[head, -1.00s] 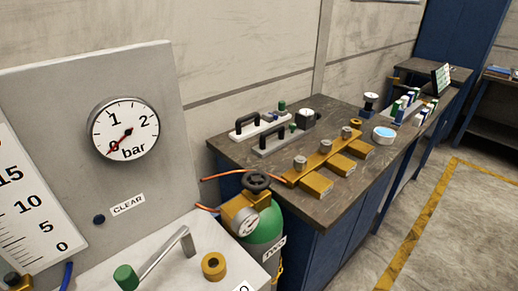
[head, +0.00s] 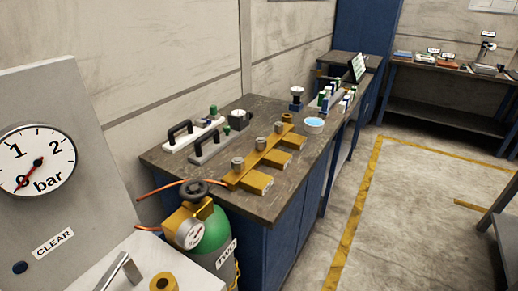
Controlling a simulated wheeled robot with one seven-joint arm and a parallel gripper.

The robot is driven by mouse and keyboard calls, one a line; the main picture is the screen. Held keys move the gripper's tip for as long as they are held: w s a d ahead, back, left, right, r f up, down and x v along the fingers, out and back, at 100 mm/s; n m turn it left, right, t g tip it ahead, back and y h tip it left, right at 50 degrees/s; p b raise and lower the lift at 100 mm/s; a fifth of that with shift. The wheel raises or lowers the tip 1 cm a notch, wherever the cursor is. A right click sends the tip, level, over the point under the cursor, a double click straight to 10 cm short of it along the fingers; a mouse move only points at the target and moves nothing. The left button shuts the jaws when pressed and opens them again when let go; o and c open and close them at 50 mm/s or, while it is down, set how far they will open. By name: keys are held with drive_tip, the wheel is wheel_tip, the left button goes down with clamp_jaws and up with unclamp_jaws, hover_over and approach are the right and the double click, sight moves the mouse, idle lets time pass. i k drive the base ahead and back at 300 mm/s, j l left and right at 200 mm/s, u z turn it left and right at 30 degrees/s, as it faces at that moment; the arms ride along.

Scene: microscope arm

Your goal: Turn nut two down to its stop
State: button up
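A brass manifold (head: 249,172) lies on the dark-topped bench (head: 215,203). Each sits by a brass block jutting to the right. I cannot read any number on them, so I cannot tell for certain which is nut two, nor how far each is screwed down. A separate brass ring-shaped piece (head: 163,282) sits on the white surface at the bottom left. My gripper is not in view.
A green gas cylinder (head: 213,240) with a black handwheel (head: 195,188) stands before the bench's near end. Two black-handled plates (head: 210,149), a blue-topped dish (head: 314,124) and small bottles share the bench. A gauge panel (head: 80,110) is at left. Open floor (head: 410,220) lies right.

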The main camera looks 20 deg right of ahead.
sight(261, 144)
drive_tip(key=i+l+z, duration=0.1)
drive_tip(key=z, duration=0.25)
drive_tip(key=i+l+z, duration=0.1)
drive_tip(key=z, duration=0.25)
drive_tip(key=i+l+z, duration=0.15)
drive_tip(key=z, duration=0.2)
